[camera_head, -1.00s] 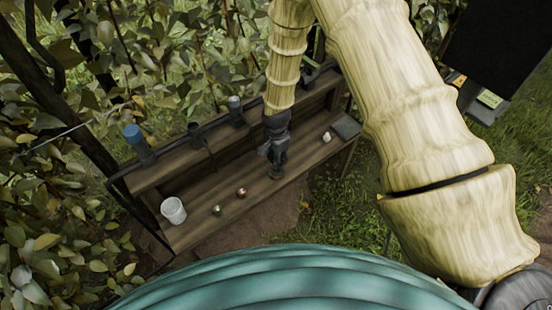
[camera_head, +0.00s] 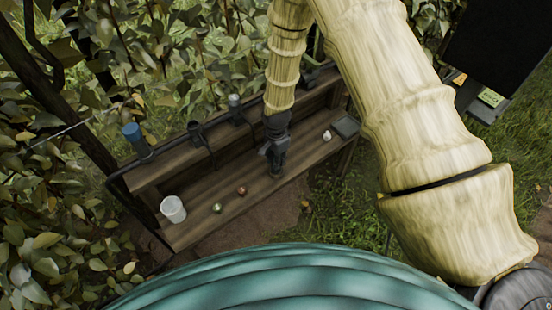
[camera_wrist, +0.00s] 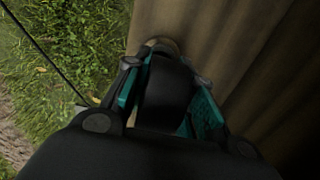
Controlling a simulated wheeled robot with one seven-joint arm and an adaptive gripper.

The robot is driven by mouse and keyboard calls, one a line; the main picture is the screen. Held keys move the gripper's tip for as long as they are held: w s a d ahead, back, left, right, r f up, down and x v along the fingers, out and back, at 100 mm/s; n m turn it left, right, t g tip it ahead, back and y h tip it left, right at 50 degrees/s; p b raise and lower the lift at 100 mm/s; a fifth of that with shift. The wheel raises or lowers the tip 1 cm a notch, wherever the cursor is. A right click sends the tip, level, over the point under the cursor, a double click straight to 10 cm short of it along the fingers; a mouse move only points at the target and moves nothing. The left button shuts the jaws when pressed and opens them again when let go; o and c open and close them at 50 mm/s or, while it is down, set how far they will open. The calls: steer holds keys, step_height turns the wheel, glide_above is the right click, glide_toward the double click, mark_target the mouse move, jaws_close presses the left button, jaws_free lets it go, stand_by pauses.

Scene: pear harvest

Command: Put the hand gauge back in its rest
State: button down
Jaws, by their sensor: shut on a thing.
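My gripper (camera_head: 274,160) hangs over the wooden bench, right of its middle, pointing down. In the wrist view my gripper (camera_wrist: 165,95) has its teal-padded fingers closed on a dark, rounded object, which I take to be the hand gauge (camera_wrist: 168,82). A small round end shows beyond the fingertips. The gauge's dial or face is not visible. In the head view the held thing cannot be told apart from the dark gripper. Dark holders (camera_head: 198,132) stand along the bench's raised back ledge; I cannot tell which one is the gauge's rest.
The bench (camera_head: 200,225) carries a white cup (camera_head: 173,209), a greenish ball (camera_head: 218,208), a reddish ball (camera_head: 242,191), a small white item (camera_head: 327,135) and a grey pad (camera_head: 346,127). A blue-topped tool (camera_head: 133,133) and a grey-topped one (camera_head: 235,103) rise from the ledge. Foliage crowds behind.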

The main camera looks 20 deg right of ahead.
steer(key=shift+f, duration=0.1)
steer(key=c, duration=1.1)
jaws_free()
steer(key=shift+r, duration=6)
steer(key=s+f+n+p, duration=0.2)
steer(key=s+f+n, duration=0.2)
steer(key=s, duration=0.5)
steer(key=s+f+n+p, duration=0.2)
steer(key=s+f+n, duration=0.15)
steer(key=s, duration=0.55)
steer(key=s+d+n+p, duration=0.1)
steer(key=s+n+p, duration=0.1)
steer(key=s, duration=0.7)
steer(key=s+d+f+n+p, duration=0.1)
steer(key=s+n, duration=0.3)
steer(key=s, duration=0.5)
steer(key=shift+s+d+p, duration=0.2)
steer(key=shift+d+p, duration=0.25)
steer(key=shift+d, duration=0.2)
